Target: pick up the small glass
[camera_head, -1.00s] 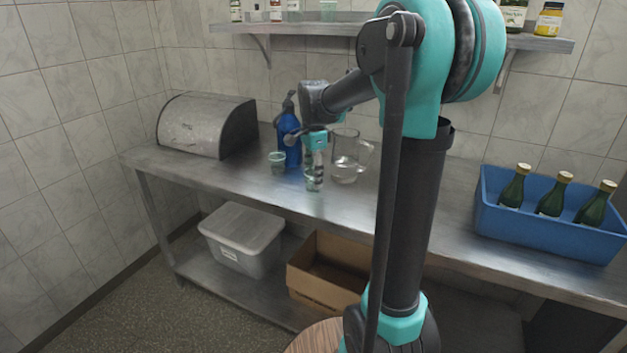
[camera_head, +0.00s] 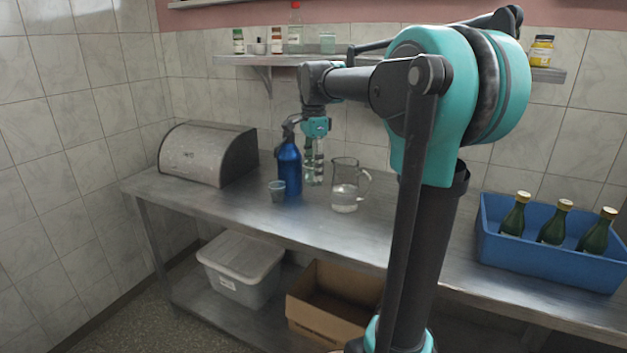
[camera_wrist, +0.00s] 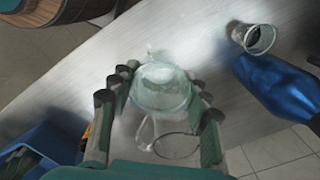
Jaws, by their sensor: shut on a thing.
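My gripper (camera_head: 313,167) points down over the counter. In the wrist view its fingers (camera_wrist: 158,112) are on both sides of a small clear glass (camera_wrist: 160,88) and are shut on it. In the head view the held glass (camera_head: 310,174) shows faintly between the fingers, above the counter surface. A second clear glass (camera_head: 277,190) stands on the counter to the left; it also shows in the wrist view (camera_wrist: 253,38).
A blue spray bottle (camera_head: 289,170) stands close to the left of my gripper. A glass jug (camera_head: 345,188) stands close to the right. A bread bin (camera_head: 205,153) is at the left and a blue crate with green bottles (camera_head: 548,252) at the right. A shelf (camera_head: 268,59) hangs behind.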

